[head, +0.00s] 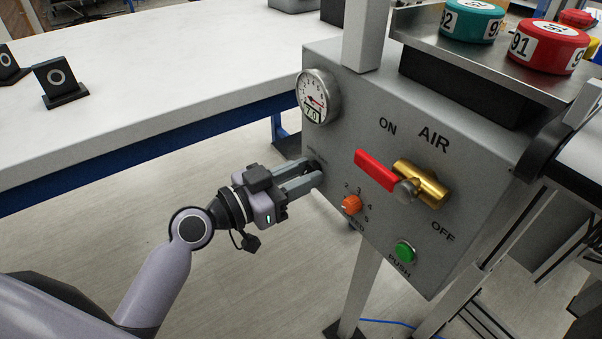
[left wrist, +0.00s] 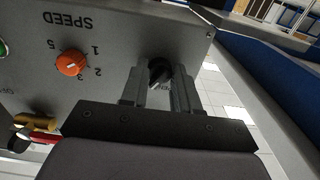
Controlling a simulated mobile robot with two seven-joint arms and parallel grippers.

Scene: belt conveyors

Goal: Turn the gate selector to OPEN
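The gate selector is a small black knob (head: 317,167) at the left edge of the grey panel (head: 345,107), below the gauge. It also shows as a black knob (left wrist: 160,72) in the left wrist view, with a pale mark on it. Its lettering is too small or hidden to read. My left gripper (head: 311,171) is at the panel, its two fingers on either side of the knob. In the left wrist view the fingers (left wrist: 160,80) stand close beside the knob; I cannot tell whether both touch it. My right gripper is not in view.
Right of the knob are an orange SPEED dial (head: 351,204), a red AIR lever (head: 376,170) on a brass valve (head: 421,184) and a green PUSH button (head: 404,251). A round gauge (head: 314,96) sits above. A white table (head: 190,75) stands behind on the left.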

